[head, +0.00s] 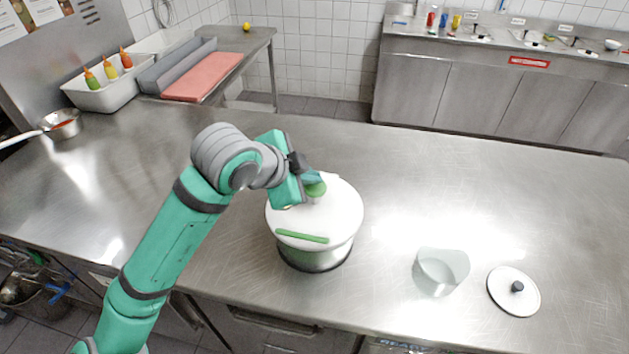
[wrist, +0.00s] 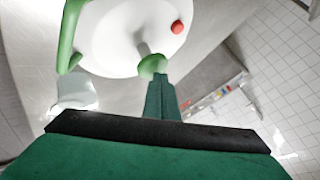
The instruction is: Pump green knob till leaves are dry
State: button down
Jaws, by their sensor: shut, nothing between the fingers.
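A salad spinner stands on the steel counter, with a white lid (head: 340,207), a steel bowl (head: 312,258) and a green bar handle (head: 302,236) on the near side of the lid. Its green knob (head: 316,188) stands up at the lid's middle. In the wrist view the knob (wrist: 151,66) sits on a pale stem, right at the tip of my gripper (wrist: 160,82). My gripper is shut with nothing held, its fingertips at the knob; I cannot tell if they press on it. A red button (wrist: 178,27) shows on the lid. The leaves are hidden inside.
A clear container (head: 440,270) and a round lid with a black knob (head: 514,290) lie right of the spinner. A white bin with bottles (head: 103,92), a small pan (head: 61,124) and a red board (head: 203,76) are at the left. The counter behind the spinner is clear.

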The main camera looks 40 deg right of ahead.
aim_at(311, 189)
jog(key=shift+f, duration=1.1)
dwell(0.9)
jog(key=shift+r, duration=2.2)
jog(key=shift+w+r, duration=0.1)
jog(key=shift+r, duration=2.4)
